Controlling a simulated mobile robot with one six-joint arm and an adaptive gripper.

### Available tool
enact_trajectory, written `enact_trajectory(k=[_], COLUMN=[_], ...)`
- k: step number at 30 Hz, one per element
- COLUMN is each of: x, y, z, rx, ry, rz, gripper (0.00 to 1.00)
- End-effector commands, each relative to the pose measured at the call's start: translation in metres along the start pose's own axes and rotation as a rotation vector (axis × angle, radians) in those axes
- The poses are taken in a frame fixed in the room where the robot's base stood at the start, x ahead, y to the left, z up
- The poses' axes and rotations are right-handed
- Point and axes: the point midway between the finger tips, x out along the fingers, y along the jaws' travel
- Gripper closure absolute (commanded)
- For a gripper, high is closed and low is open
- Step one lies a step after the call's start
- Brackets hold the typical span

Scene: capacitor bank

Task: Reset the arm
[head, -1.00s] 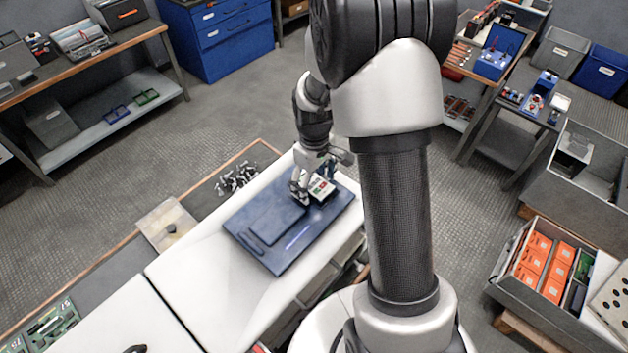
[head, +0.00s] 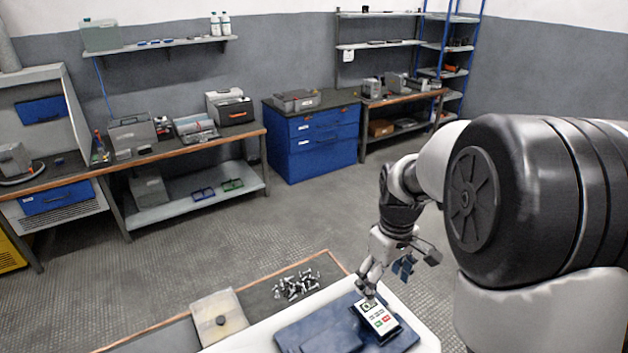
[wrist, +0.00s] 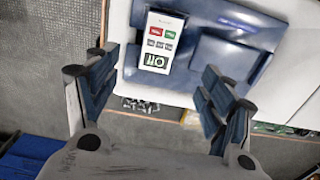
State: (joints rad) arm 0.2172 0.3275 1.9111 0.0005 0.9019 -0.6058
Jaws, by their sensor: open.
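My gripper (head: 390,274) is open and empty at the end of my arm, in the right part of the head view. In the wrist view its two fingers with blue pads (wrist: 155,85) stand wide apart at left and right. Beyond them a small pale device (wrist: 164,40) has red, green and grey buttons and a dark green display. It lies on a blue mat or board (wrist: 228,65) with a raised blue block on it. In the head view the device (head: 378,320) is just below the gripper; whether a finger touches it I cannot tell.
A blue drawer cabinet (head: 313,140) and a loaded bench (head: 170,150) stand at the back. The floor between is clear.

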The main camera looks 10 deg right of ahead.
Motion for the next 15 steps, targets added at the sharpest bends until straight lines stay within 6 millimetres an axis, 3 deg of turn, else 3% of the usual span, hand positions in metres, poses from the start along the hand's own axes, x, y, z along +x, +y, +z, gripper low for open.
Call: enact_trajectory(k=[5, 8, 15], x=[-0.014, -0.029, -0.048], y=[-0.016, -0.038, -0.098], z=[0.008, 0.023, 0.078], rx=[0.030, 0.074, 0.203], ry=[0.035, 0.080, 0.210], rz=[0.023, 0.046, 0.086], gripper=[0.25, 0.25, 0.25])
